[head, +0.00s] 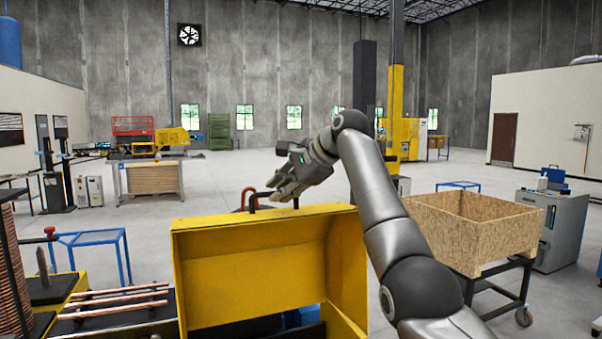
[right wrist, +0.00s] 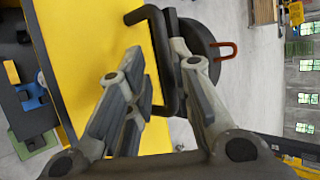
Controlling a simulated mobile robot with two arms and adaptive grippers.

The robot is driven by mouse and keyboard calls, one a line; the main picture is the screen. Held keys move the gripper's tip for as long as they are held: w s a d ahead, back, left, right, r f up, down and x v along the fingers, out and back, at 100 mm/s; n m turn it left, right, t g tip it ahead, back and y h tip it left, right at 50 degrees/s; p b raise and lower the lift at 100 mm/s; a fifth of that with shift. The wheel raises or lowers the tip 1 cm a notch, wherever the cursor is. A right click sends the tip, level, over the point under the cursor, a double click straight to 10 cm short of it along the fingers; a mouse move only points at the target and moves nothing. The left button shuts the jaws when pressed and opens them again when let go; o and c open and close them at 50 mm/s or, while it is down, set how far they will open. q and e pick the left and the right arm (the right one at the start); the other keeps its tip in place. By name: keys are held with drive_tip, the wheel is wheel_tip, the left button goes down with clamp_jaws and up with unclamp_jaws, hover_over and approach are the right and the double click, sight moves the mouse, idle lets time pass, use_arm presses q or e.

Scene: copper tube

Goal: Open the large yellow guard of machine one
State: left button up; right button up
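The large yellow guard (head: 255,265) stands raised at the front centre of the head view, its hollow inner side towards me. Dark and blue machine parts show below it. It also shows as a yellow panel in the right wrist view (right wrist: 75,45). Its black bar handle (right wrist: 165,60) sticks out from the far side, and its top shows above the guard's upper edge. My right gripper (head: 278,190) is at this handle. In the right wrist view its fingers (right wrist: 158,75) are apart, with the handle bar between them. My left gripper is not in view.
Copper tubes (head: 115,300) lie to the left of the guard. A blue frame stand (head: 95,240) is behind them. A wooden bin (head: 470,230) on a wheeled cart stands to the right. The floor beyond the guard is largely clear.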

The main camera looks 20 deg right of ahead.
drive_tip(key=v, duration=0.8)
drive_tip(key=shift+d, duration=0.1)
